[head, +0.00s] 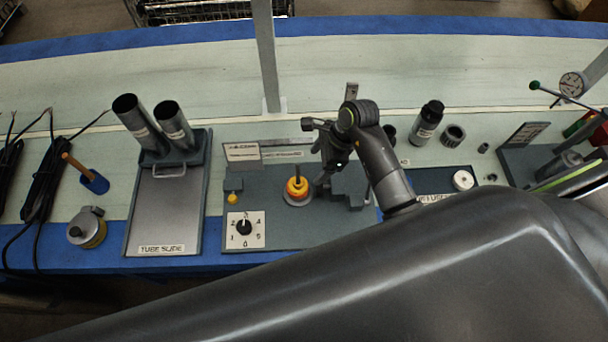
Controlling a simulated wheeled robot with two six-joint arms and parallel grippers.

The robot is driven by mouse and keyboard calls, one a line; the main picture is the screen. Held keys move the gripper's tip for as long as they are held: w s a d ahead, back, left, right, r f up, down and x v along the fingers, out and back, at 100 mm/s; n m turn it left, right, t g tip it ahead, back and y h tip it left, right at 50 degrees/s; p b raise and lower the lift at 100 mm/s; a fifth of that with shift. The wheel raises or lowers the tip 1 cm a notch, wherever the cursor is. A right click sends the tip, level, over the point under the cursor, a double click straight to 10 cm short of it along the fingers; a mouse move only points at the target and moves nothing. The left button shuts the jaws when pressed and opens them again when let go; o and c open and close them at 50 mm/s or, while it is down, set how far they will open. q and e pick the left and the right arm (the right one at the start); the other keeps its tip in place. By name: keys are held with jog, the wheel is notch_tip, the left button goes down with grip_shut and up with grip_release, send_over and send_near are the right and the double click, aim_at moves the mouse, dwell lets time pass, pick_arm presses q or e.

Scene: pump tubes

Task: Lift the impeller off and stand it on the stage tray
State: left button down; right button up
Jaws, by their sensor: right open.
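An orange-yellow part with a dark upright top, which looks like the impeller (298,187), sits in a pale round seat on the grey pump station (285,225). My right gripper (323,180) is open and empty just to the right of it, apart from it as far as I can see. Its fingers are small and dark against the station, and part of the station behind is hidden by the wrist. A shallow dark tray (435,180) to the right, partly behind my right arm, may be the stage tray. It has a white disc (463,180) in it. My left gripper is out of view.
The tube slide (160,215), with two dark tubes (150,125), stands left of the station. A numbered dial (244,228) is at the station's front left. A black bottle (427,122) and a ribbed ring (453,135) stand behind the dark tray. A post (268,60) rises behind.

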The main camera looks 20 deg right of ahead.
aim_at(300, 181)
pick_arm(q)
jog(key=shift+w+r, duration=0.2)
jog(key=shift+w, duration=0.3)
pick_arm(e)
jog(key=x, duration=1)
jog(key=shift+w+a+f, duration=0.1)
jog(key=shift+a+f, duration=0.1)
jog(key=shift+f, duration=0.15)
jog(key=c, duration=1.3)
pick_arm(q)
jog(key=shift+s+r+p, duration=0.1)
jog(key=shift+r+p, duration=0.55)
jog(key=shift+p, duration=0.15)
pick_arm(e)
jog(key=shift+r, duration=0.65)
